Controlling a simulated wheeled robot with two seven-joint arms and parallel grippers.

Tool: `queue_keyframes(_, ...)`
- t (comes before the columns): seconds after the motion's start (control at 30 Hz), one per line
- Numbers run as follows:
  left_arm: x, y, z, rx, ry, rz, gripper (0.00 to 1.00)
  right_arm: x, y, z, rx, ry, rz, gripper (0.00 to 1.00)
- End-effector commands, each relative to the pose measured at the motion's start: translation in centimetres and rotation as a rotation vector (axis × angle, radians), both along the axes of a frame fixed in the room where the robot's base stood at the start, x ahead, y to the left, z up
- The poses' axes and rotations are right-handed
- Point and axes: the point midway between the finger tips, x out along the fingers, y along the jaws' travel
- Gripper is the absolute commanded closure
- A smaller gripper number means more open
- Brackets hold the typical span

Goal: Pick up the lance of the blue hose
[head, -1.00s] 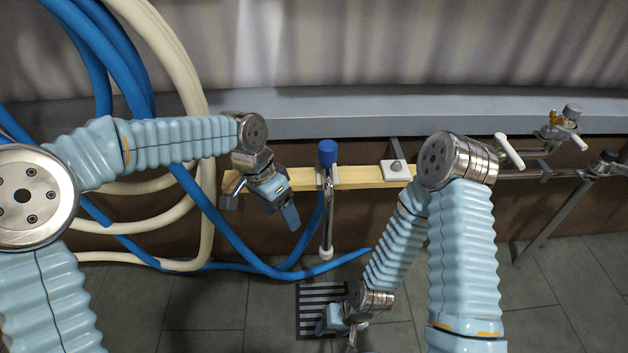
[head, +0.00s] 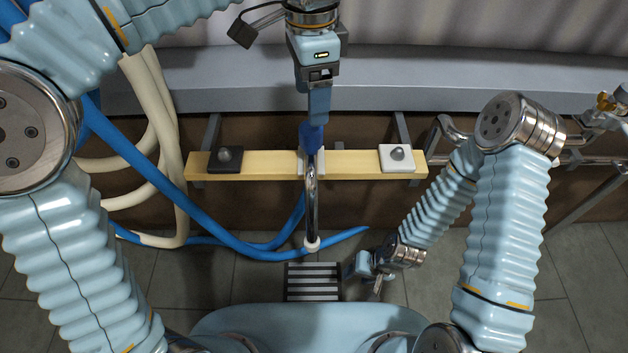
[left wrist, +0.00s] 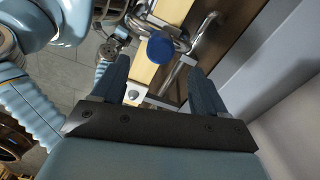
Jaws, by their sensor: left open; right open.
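The lance (head: 311,190) is a chrome tube with a blue top and a white lower end, hanging upright at the middle of a wooden rail. The blue hose (head: 228,241) loops down from the left to near its foot. My left gripper (head: 315,118) points down just above the lance's blue top, partly covering it. In the left wrist view, its two fingers (left wrist: 160,82) are apart with nothing between them, and the round blue top (left wrist: 160,47) shows beyond the fingertips, between them. My right gripper (head: 358,268) is low, right of the lance's foot, open and apart from it.
The wooden rail (head: 257,170) carries a black bracket (head: 225,158) on the left and a white one (head: 397,157) on the right. A cream hose (head: 163,130) hangs at the left. A grey ledge (head: 400,100) runs behind. Metal pipework (head: 598,158) stands at the right.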

Motion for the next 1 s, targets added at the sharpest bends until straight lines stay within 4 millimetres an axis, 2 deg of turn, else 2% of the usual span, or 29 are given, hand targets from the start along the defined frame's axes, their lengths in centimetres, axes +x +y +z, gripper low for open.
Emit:
queue_keyframes(0.03, 0.0, 0.1, -1.4, 0.002, 0.001, 0.001, 0.27, 0.1, -0.1, -0.6, -0.001, -0.001, -0.002, 0.52)
queue_keyframes(0.1, 0.0, 0.1, -2.5, 0.001, 0.001, 0.001, 0.27, 0.1, -0.2, -0.9, -0.003, -0.002, -0.004, 0.52)
queue_keyframes(0.33, 0.0, 0.1, -4.5, 0.000, 0.001, 0.001, 0.27, 0.2, -0.4, -1.3, -0.006, -0.004, -0.007, 0.52)
queue_keyframes(0.6, -0.1, 0.5, -8.6, -0.001, 0.002, 0.001, 0.27, 0.3, -0.7, -2.4, -0.011, -0.006, -0.013, 0.52)
queue_keyframes(0.9, 0.0, 0.4, -9.1, -0.002, -0.001, 0.002, 0.27, 0.4, -0.8, -2.3, -0.011, -0.007, -0.014, 0.52)
queue_keyframes(1.0, 0.0, 0.4, -9.1, -0.002, 0.000, 0.001, 0.42, 0.4, -0.8, -2.3, -0.011, -0.007, -0.014, 0.52)
